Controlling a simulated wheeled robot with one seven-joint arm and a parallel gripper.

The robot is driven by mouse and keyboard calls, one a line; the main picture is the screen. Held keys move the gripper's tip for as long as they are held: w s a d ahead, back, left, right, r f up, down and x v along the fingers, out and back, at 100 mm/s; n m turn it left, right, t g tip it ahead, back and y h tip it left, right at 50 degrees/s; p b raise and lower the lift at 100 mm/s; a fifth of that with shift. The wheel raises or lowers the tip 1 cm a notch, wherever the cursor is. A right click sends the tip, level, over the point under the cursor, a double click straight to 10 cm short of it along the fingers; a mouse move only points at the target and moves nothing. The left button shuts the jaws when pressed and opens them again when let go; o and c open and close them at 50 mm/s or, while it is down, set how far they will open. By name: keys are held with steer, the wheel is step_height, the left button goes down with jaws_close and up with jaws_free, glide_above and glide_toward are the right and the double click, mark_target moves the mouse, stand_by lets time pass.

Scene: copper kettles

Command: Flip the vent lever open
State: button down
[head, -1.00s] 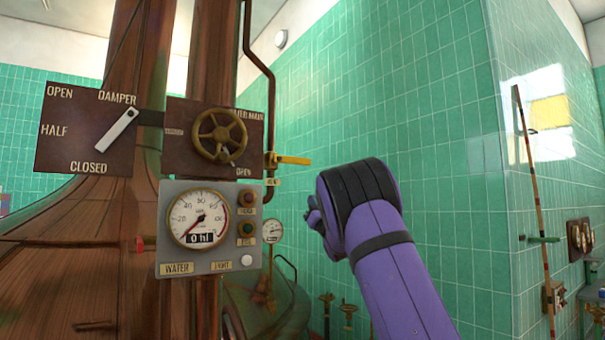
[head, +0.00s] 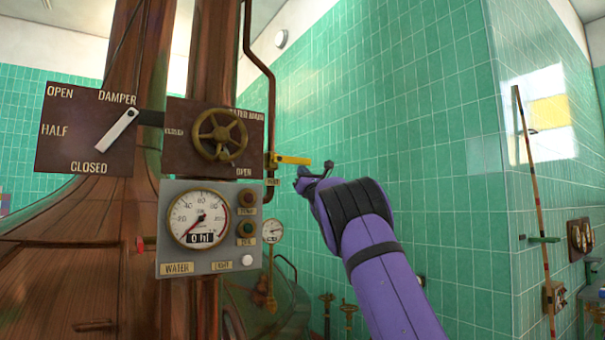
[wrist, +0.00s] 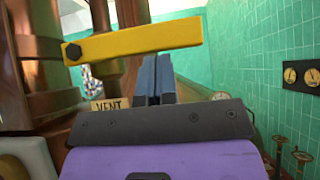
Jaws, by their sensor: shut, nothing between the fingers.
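The yellow vent lever (head: 293,160) lies about level and points right from its pivot on the copper pipe. In the wrist view the lever (wrist: 135,40) crosses the upper part, with its bolt at the left end. A "VENT" label (wrist: 112,105) shows below it. My gripper (head: 303,176) is close by the lever's free end, just below it. In the wrist view its blue fingers (wrist: 157,72) are shut, empty and upright, their tips near the lever's underside. I cannot tell whether they touch it.
A brass valve wheel (head: 220,134) and a gauge panel (head: 212,258) are left of the lever. A damper handle (head: 117,130) is further left. A green tiled wall (head: 400,120) stands behind. The space right of the lever is free apart from my arm.

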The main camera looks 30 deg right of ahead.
steer(key=shift+d+r+n+y, duration=0.1)
steer(key=shift+r+n+y, duration=0.15)
steer(key=shift+n+y, duration=0.15)
